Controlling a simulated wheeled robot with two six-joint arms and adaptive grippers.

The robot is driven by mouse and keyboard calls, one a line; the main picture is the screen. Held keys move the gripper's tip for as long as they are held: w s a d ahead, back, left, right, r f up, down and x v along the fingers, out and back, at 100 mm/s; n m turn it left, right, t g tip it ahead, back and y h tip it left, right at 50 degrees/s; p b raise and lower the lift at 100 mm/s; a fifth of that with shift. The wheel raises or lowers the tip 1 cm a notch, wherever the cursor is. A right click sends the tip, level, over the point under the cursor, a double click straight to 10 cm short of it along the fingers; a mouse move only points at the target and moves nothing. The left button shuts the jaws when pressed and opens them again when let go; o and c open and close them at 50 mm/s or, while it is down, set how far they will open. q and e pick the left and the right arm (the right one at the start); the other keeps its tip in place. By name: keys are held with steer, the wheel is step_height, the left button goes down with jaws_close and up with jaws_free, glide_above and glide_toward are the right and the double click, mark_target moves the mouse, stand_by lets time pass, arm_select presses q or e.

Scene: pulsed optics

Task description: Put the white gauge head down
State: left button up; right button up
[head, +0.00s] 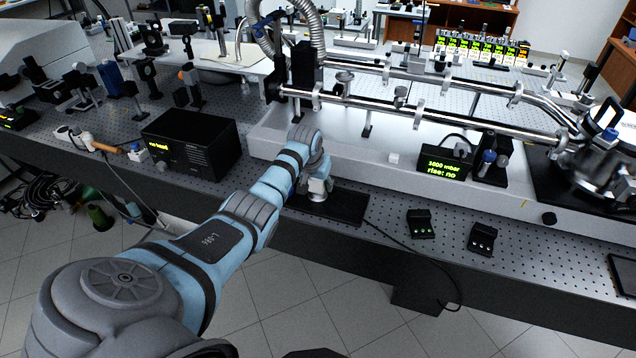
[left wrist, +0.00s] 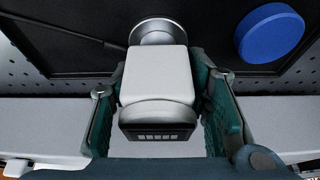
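The white gauge head (head: 317,186) is upright over the black mat (head: 349,208) at the front of the optical bench, with its metal flange end downward. I cannot tell whether the flange touches the mat. In the left wrist view the gauge head (left wrist: 157,75) sits between the two teal fingers of my left gripper (left wrist: 160,95), which press against its sides. In the head view my left gripper (head: 318,176) is partly hidden by its own wrist. A blue disc (left wrist: 270,33) lies on the mat beside the gauge head. My right gripper is not in view.
A black display box (head: 441,165) reads "1000 mbar, rise: no". Two small black boxes (head: 420,223) (head: 482,238) stand right of the mat. A black instrument (head: 190,145) stands to the left. Steel pipes (head: 420,105) run behind. A cable crosses the bench front.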

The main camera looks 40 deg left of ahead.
arm_select(q)
steer(key=shift+o, duration=0.5)
steer(key=shift+s+a+r, duration=0.2)
steer(key=shift+s+r, duration=0.1)
steer(key=shift+s, duration=0.25)
steer(key=shift+w+r, duration=0.15)
steer(key=shift+p+v, duration=0.85)
steer(key=shift+v, duration=0.4)
steer(key=p+v, duration=0.1)
steer(key=v, duration=0.8)
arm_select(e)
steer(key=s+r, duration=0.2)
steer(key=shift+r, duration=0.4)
arm_select(q)
steer(key=shift+d, duration=0.1)
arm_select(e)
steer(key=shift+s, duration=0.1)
